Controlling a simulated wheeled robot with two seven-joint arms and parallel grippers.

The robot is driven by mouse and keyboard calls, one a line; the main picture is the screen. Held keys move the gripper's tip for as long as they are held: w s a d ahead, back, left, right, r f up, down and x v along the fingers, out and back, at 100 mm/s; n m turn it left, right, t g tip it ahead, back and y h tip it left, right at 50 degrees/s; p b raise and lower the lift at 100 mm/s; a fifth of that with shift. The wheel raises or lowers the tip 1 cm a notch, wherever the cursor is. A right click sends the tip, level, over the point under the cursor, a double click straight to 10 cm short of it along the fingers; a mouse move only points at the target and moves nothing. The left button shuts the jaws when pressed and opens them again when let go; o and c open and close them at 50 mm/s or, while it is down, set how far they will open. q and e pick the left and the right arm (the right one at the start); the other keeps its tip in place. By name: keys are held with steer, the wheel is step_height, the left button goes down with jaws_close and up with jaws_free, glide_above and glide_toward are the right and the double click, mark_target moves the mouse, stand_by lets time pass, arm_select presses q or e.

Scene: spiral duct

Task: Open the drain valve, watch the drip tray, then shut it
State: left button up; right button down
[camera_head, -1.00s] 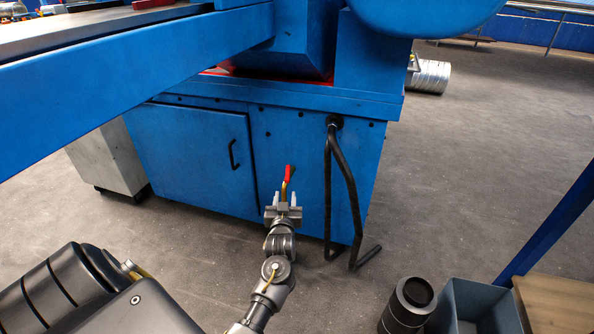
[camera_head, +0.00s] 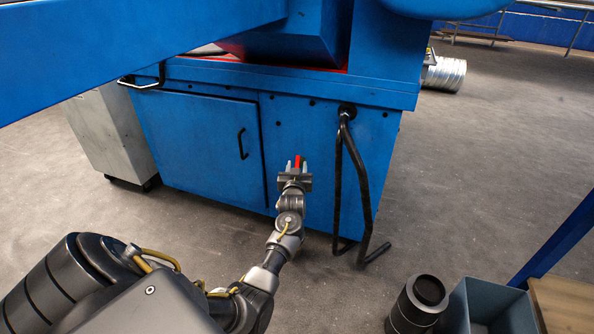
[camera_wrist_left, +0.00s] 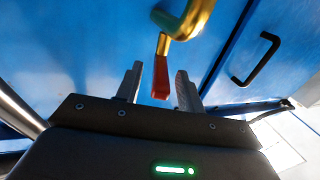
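The drain valve is on the front of a blue machine cabinet. In the left wrist view its brass body (camera_wrist_left: 185,18) is at the top, and its red lever (camera_wrist_left: 161,78) points down between my finger tips. In the head view the red lever (camera_head: 298,161) shows just above my left gripper (camera_head: 296,171). In the left wrist view my left gripper (camera_wrist_left: 157,85) is open, with a gap on each side of the lever. My right gripper is not in view. No drip tray can be made out.
The blue cabinet (camera_head: 200,140) has a door with a black handle (camera_head: 241,144). A bent black bar (camera_head: 358,180) hangs to the right of the gripper. A dark cylinder (camera_head: 418,303) and a grey-blue bin (camera_head: 487,306) stand at the lower right. Open floor lies between.

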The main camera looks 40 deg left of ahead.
arm_select(q)
steer(key=shift+w, duration=0.1)
steer(key=shift+c, duration=0.5)
jaws_close()
